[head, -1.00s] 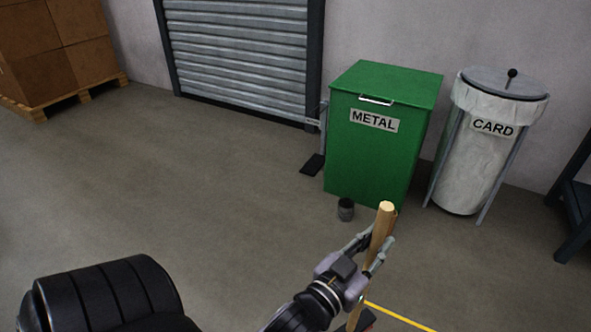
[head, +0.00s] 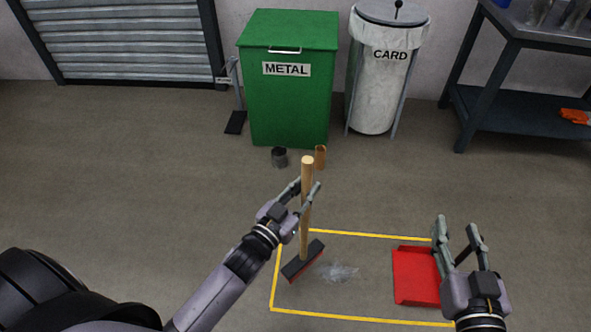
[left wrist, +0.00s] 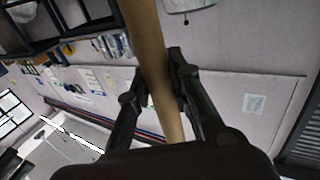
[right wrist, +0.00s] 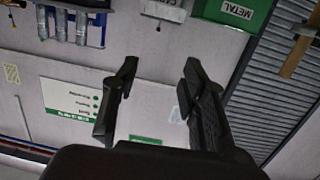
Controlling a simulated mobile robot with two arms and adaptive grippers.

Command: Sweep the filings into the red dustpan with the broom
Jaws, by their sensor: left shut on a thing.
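The broom (head: 305,215) stands nearly upright, its dark head (head: 303,262) on the floor inside the yellow outline, at its left side. My left gripper (head: 310,190) is shut on the wooden handle; the handle (left wrist: 155,60) also runs between the fingers in the left wrist view. The grey filings (head: 338,272) lie in a small pile just right of the broom head. The red dustpan (head: 414,277) lies on the floor right of the filings, with a gap between. My right gripper (head: 458,228) is open and empty, over the dustpan's right side and hiding part of it.
A yellow line (head: 350,317) marks a rectangle on the floor. Behind stand a green METAL bin (head: 290,100), a white CARD bin (head: 372,95) and a dark bench (head: 520,100). A dark cup (head: 279,157) and a copper-coloured cylinder (head: 320,157) stand before the green bin.

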